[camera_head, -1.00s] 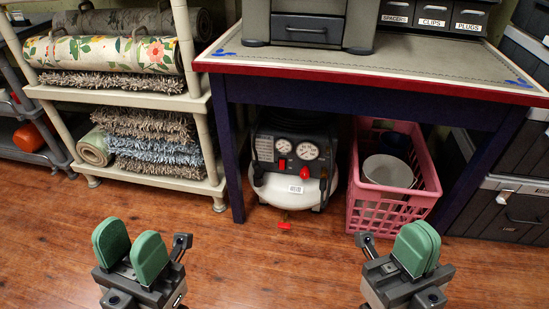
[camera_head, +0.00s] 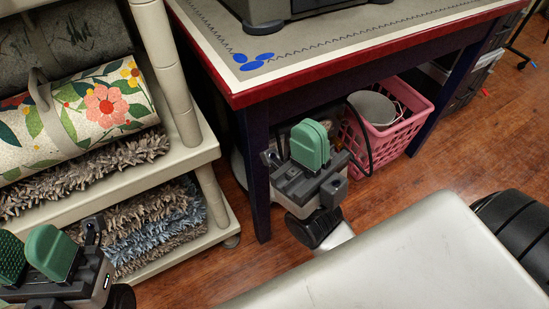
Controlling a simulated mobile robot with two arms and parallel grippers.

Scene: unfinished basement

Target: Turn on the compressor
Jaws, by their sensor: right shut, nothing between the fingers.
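The compressor (camera_head: 238,166) stands on the floor under the table. A sliver of its white tank shows left of the table leg.
The table (camera_head: 330,52) has a red edge and a dark leg (camera_head: 254,170) close to my right gripper. A pink crate (camera_head: 405,128) with a bowl stands to the right. A shelf (camera_head: 175,165) with rolled and stacked rugs is at left. Wooden floor is free at right.

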